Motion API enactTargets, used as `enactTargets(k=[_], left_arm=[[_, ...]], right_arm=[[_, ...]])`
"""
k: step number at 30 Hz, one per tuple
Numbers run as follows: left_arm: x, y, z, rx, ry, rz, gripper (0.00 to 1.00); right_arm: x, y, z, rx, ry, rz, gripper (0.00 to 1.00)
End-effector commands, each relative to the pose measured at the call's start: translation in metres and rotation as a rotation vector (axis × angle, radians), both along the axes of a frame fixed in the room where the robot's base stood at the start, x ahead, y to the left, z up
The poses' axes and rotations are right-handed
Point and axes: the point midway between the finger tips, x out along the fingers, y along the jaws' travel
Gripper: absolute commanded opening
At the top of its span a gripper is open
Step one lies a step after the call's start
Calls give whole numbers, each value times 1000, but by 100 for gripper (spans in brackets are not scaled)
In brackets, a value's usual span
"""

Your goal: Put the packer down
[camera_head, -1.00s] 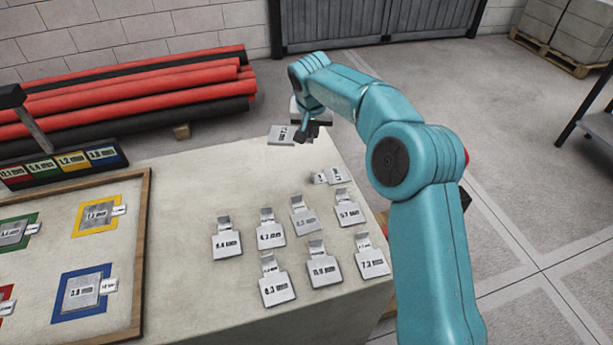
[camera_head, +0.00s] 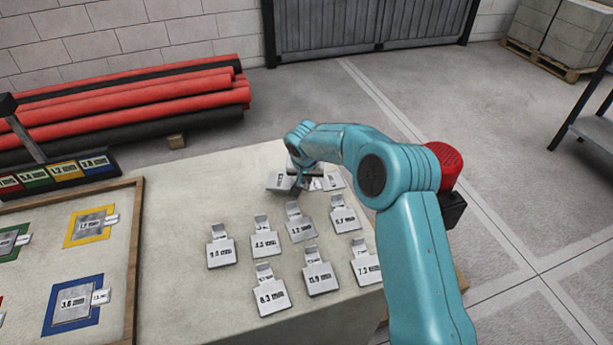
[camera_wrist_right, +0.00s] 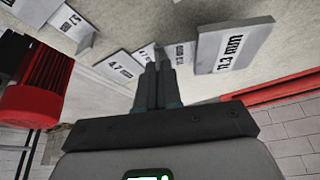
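A flat grey packer plate marked 11.3 mm shows in the right wrist view (camera_wrist_right: 232,47); in the head view the packer (camera_head: 280,182) is just left of my right gripper (camera_head: 305,174). In the wrist view my right gripper (camera_wrist_right: 159,75) has its fingers close together at the packer's small tab (camera_wrist_right: 181,53). The packer appears held by that tab, tilted and low over the table's far end. I cannot tell whether it touches the table. My left gripper is not in view.
Several other labelled packers (camera_head: 299,228) lie in rows on the pale table (camera_head: 190,300), and one (camera_head: 333,181) lies close by the gripper. A wooden-framed board (camera_head: 133,260) with coloured squares is at left. Red and black pipes (camera_head: 130,105) lie behind the table.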

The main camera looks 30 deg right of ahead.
Motion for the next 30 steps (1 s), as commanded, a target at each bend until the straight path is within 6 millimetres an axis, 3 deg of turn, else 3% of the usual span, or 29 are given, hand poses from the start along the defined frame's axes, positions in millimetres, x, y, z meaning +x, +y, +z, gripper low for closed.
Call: enactTargets(k=[15, 18, 26, 30], left_arm=[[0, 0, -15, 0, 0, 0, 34], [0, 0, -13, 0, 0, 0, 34], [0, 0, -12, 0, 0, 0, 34], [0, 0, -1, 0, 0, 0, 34]], right_arm=[[0, 0, -10, 0, -1, 0, 0], [0, 0, -9, 0, 0, 0, 30], [0, 0, -9, 0, 0, 0, 30], [0, 0, 1, 0, 0, 0, 30]])
